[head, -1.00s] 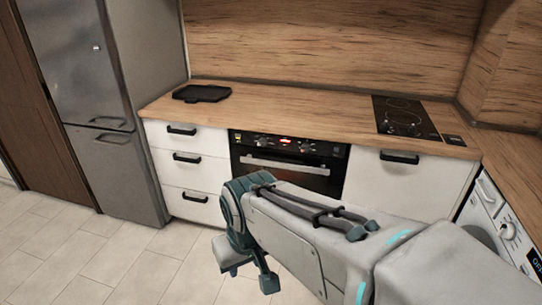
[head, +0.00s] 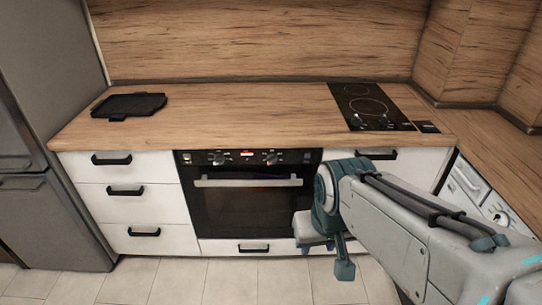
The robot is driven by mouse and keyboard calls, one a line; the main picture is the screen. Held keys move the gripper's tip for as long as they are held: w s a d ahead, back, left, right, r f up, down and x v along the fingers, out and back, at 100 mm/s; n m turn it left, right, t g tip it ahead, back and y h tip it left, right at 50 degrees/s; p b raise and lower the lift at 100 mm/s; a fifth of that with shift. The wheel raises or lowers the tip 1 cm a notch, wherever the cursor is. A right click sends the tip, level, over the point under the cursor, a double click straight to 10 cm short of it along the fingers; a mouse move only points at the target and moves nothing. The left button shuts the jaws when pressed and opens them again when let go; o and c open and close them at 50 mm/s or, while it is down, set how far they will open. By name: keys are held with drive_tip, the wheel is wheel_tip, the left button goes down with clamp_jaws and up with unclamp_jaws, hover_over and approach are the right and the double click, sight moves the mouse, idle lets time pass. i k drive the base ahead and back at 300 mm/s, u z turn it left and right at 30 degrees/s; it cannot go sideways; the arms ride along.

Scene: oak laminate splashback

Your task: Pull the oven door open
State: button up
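The oven (head: 240,215) is built into the white lower cabinets, below the wooden counter. Its dark glass door appears shut. A long silver handle (head: 248,181) runs across the top of the door, under a black control panel (head: 247,157) with knobs and a small lit display. My gripper (head: 343,268) hangs at the end of my arm, to the right of the oven and lower than the handle in the picture. It looks apart from the handle. Its fingers are small and partly hidden by the arm, so I cannot tell whether they are open or shut.
White drawers (head: 136,204) with black handles stand left of the oven, beside a grey fridge (head: 45,140). The counter (head: 235,105) carries a black tray (head: 130,105) and a cooktop (head: 370,106). A washing machine (head: 490,205) is at the right. The tiled floor before the oven is clear.

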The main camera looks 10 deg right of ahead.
sight(194, 178)
drive_tip(key=i, duration=0.85)
drive_tip(key=u, duration=0.35)
